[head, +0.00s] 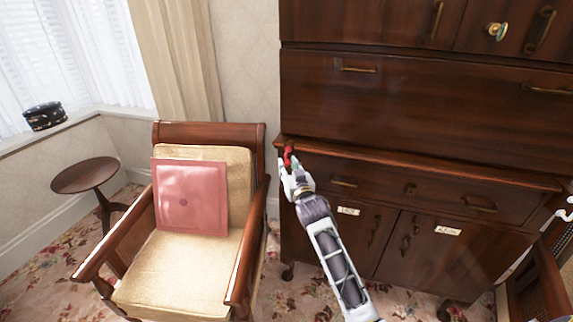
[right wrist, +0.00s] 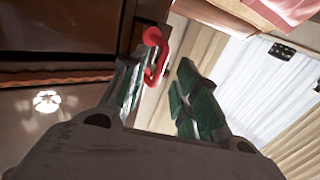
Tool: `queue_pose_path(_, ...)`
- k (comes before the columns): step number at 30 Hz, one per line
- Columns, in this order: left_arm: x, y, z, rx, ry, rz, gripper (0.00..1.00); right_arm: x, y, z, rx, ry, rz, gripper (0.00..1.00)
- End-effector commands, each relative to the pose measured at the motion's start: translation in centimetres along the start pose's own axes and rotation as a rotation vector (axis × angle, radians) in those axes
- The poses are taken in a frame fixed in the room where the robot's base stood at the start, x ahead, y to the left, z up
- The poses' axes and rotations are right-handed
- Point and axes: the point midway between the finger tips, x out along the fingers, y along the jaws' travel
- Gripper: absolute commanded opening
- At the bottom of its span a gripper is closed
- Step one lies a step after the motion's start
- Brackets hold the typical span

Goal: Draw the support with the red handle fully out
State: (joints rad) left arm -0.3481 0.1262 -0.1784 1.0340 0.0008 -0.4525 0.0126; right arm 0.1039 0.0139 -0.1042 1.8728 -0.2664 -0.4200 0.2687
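The red handle (head: 289,154) is at the upper left corner of the cabinet's lower section, just under the big drop front. In the right wrist view the red handle (right wrist: 153,38) is a round knob with a loop below it. My right gripper (head: 291,165) reaches up to it from below. In the wrist view the right gripper (right wrist: 160,72) is open, its green-padded fingers apart. The loop lies between the fingertips, close to the left finger, with a gap to the right one. I cannot tell if they touch. The support behind the handle is mostly hidden.
The dark wooden cabinet (head: 420,95) has a drop front, drawers and lower doors with white labels (head: 448,231). An armchair (head: 180,272) with a pink cushion (head: 190,196) stands close at its left. A small round table (head: 85,175) is farther left. Another chair (head: 540,285) is at lower right.

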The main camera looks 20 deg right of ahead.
Motion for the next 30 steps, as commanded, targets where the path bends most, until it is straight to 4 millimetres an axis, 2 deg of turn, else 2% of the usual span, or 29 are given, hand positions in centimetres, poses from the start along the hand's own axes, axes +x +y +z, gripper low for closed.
queue_pose_path(9, 0.1, 0.4, 0.3, -0.003, -0.006, 0.004, 0.40, 2.1, 0.0, 0.0, 0.000, 0.001, 0.000, 0.30)
queue_pose_path(22, 0.0, 0.4, -0.7, -0.004, 0.004, 0.004, 0.40, 2.4, 0.0, 0.0, 0.000, 0.000, 0.000, 0.30)
queue_pose_path(30, 0.0, 0.1, -1.3, -0.003, 0.012, 0.001, 0.40, 2.4, -0.1, 0.0, 0.001, 0.000, -0.001, 0.00)
